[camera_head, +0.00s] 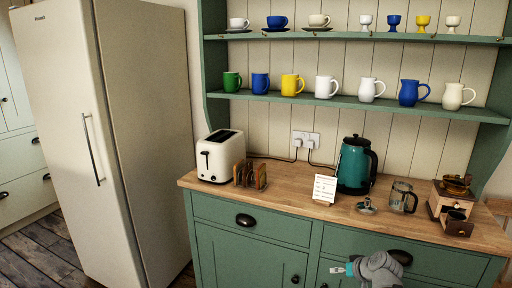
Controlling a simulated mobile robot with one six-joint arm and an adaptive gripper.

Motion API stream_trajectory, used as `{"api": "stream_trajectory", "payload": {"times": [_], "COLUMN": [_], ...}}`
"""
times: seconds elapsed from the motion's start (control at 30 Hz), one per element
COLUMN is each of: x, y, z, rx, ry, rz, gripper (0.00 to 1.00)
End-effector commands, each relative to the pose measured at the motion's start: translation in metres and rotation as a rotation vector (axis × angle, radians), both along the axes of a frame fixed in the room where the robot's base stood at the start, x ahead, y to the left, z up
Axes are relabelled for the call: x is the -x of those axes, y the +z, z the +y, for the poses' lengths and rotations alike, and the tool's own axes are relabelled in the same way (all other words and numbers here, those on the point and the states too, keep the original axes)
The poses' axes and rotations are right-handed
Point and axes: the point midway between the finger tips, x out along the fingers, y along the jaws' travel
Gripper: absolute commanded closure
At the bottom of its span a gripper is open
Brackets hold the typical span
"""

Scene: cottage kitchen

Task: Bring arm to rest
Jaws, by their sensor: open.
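A grey part of my arm (378,270) shows at the bottom edge, right of the middle, in front of the green dresser's drawers. A small pale piece with a teal tip sticks out from it to the left. The rest of my arm is below the picture. I cannot make out my gripper's fingers in this view, and nothing held shows.
The dresser's wooden worktop (290,200) bears a toaster (217,158), toast rack (249,176), white card (325,189), teal kettle (354,165), glass press (402,196) and coffee grinder (450,202). Shelves above hold cups and jugs. A fridge (110,140) stands left.

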Motion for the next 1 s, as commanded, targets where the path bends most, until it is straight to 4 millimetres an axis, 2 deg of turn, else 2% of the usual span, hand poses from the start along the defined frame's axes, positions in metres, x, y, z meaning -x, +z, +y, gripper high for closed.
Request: {"api": "stream_trajectory", "payload": {"times": [0.03,0.1,0.4,0.6,0.87,1.0], "x": [0.005,0.014,0.056,0.078,0.099,0.099], "y": [-0.006,-0.016,-0.045,-0.052,-0.055,-0.036], "z": [0.015,0.031,0.082,0.097,0.108,0.107], "rx": [0.012,0.032,0.169,0.265,0.376,0.378], "ry": [0.021,0.04,0.051,0.016,-0.041,-0.047], "rz": [0.052,0.129,0.442,0.58,0.693,0.696], "gripper": [0.38,0.38,0.38,0.38,0.38,0.38]}}
